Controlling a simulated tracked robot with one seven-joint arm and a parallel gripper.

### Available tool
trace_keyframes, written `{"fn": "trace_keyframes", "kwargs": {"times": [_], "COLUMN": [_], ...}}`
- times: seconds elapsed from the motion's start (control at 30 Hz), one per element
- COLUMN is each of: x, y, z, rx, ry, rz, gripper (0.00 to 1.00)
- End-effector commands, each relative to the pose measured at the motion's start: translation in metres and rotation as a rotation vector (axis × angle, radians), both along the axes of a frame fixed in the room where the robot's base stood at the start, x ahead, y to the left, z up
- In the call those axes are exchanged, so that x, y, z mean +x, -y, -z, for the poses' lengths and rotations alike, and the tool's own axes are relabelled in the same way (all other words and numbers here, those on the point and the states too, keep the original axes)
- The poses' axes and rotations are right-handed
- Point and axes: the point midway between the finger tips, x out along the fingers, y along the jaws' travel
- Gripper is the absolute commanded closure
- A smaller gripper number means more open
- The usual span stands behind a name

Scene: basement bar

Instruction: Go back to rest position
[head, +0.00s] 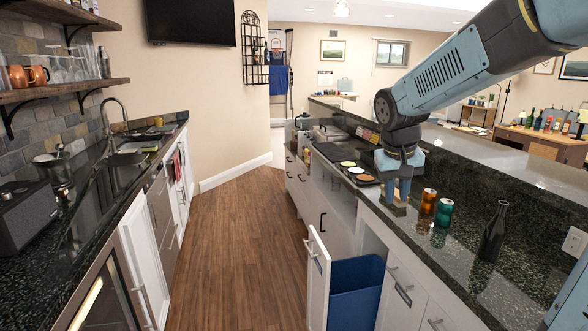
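My gripper (397,190) hangs from my blue-grey arm over the right-hand counter (470,262), pointing down. Its fingers look spread, with a light tan thing low between or behind them; I cannot tell whether they touch it. Just right of my gripper stand an orange can (428,202) and a teal can (444,212) upright on the counter. A dark bottle (493,232) stands further right. To the left of the gripper is a dark tray (345,160) with round coloured pieces on it.
A cabinet door (318,280) stands open below the counter, beside a blue bin (355,292). A raised bar ledge (500,160) runs behind the counter. The wooden floor (235,240) between the counters is clear. A sink (125,155) is at the left.

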Motion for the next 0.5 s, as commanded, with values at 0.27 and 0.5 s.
{"fn": "trace_keyframes", "kwargs": {"times": [0.27, 0.5], "x": [-0.070, -0.128], "y": [0.008, 0.007], "z": [-0.025, -0.033], "rx": [0.080, 0.122], "ry": [0.085, 0.166], "rz": [-0.016, -0.033], "gripper": [0.77, 0.77]}}
